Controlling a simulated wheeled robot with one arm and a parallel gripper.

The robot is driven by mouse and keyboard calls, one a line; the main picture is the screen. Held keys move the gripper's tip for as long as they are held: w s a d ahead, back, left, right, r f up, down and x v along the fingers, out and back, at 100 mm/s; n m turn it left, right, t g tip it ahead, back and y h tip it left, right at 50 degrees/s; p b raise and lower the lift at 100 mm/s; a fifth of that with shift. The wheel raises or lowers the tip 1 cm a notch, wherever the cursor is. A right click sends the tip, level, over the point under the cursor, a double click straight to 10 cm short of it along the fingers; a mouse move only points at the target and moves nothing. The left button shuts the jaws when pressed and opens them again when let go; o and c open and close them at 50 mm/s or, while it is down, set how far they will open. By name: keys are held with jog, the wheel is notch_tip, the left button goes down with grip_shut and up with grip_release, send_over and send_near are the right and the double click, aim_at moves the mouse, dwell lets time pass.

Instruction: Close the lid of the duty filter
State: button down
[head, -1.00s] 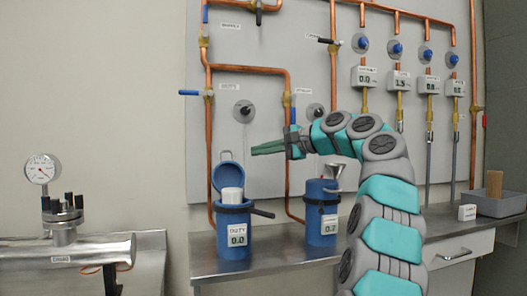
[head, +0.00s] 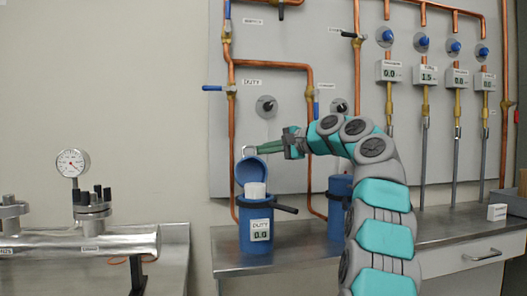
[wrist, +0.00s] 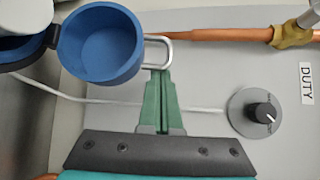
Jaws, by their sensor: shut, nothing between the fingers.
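The duty filter (head: 257,225) is a blue canister on the counter with a DUTY label and a small display. A white cartridge (head: 255,190) stands up out of its top. Its blue lid (head: 251,172) is open, tilted up at the back; the wrist view shows the hollow inside of the lid (wrist: 95,45) and a metal wire loop (wrist: 166,52) on its edge. My gripper (head: 262,151) is shut and empty, just above and right of the lid. In the wrist view its green fingertips (wrist: 160,75) are at the loop; I cannot tell whether they touch it.
A second blue canister (head: 340,200) stands to the right, partly behind my arm. Copper pipes (head: 231,130) and a knob (head: 266,106) are on the wall panel behind. A steel pipe with a gauge (head: 72,163) is at the left. The counter (head: 290,250) is bare in front.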

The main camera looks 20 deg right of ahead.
jog(key=shift+s+a+r+n+t+b, duration=0.2)
jog(key=shift+s+n+t+b, duration=0.2)
jog(key=shift+s+t+b, duration=0.15)
dwell(0.4)
jog(key=shift+s+a+n+t+y+b, duration=0.1)
jog(key=shift+s+n+t+y+b, duration=0.2)
jog(key=shift+s+b, duration=0.2)
jog(key=shift+s+a+f+n+t+y+b, duration=0.6)
jog(key=shift+s+f+b, duration=0.6)
jog(key=shift+s+b, duration=1.05)
jog(key=shift+s+a+f+n+t+y+b, duration=0.35)
jog(key=shift+s+f+n+b, duration=0.6)
jog(key=shift+s+b, duration=1.3)
jog(key=shift+s+a+f+n+t+y+b, duration=0.5)
jog(key=shift+s+f+b, duration=0.9)
jog(key=shift+s+b, duration=0.85)
jog(key=shift+d+f, duration=0.15)
jog(key=shift+f, duration=0.25)
